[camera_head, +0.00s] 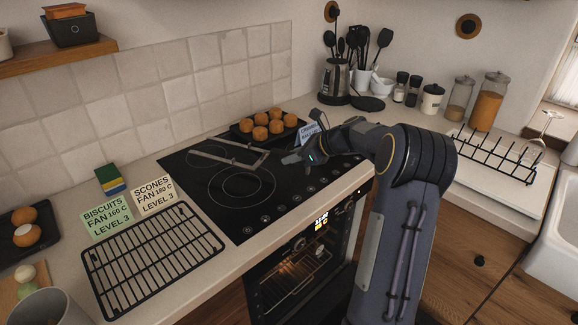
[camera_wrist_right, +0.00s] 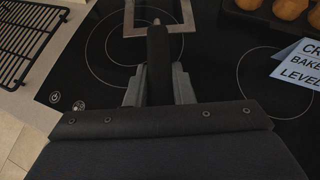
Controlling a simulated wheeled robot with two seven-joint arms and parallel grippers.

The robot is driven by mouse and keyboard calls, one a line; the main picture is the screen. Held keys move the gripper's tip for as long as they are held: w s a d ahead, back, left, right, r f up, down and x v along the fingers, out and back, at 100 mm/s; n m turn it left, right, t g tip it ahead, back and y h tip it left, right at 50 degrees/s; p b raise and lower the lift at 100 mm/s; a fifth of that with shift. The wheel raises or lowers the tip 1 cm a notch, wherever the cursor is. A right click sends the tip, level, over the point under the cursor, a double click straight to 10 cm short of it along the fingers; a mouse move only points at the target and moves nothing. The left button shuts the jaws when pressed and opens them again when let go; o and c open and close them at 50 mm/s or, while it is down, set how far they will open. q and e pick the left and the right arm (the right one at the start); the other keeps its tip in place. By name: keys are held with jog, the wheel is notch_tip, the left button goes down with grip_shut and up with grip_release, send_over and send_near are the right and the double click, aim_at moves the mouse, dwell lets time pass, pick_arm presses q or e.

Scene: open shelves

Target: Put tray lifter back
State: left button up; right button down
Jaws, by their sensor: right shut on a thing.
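The tray lifter (camera_head: 232,160) is a grey metal frame with a dark handle, over the black hob in the head view. My right gripper (camera_head: 290,158) is shut on its handle. In the right wrist view the dark handle (camera_wrist_right: 159,65) runs up between the fingers, and the grey frame (camera_wrist_right: 190,20) of the tray lifter shows at the top. I cannot tell whether the lifter touches the hob. My left gripper is not in view.
A dark tray of buns (camera_head: 267,126) stands at the back of the hob (camera_head: 240,185). A blue card (camera_head: 309,130) stands beside my gripper. A black wire rack (camera_head: 150,260) lies left of the hob, with two label cards (camera_head: 155,194) behind it. The oven (camera_head: 305,262) is below.

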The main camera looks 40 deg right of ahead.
jog(key=w+f, duration=0.1)
jog(key=w+d+f, duration=0.1)
jog(key=shift+w+f, duration=0.1)
jog(key=shift+f, duration=0.3)
jog(key=shift+w+f, duration=0.1)
jog(key=shift+f, duration=1.45)
jog(key=shift+f, duration=0.15)
jog(key=c, duration=1.3)
grip_release()
jog(key=shift+f, duration=0.1)
jog(key=shift+o, duration=0.2)
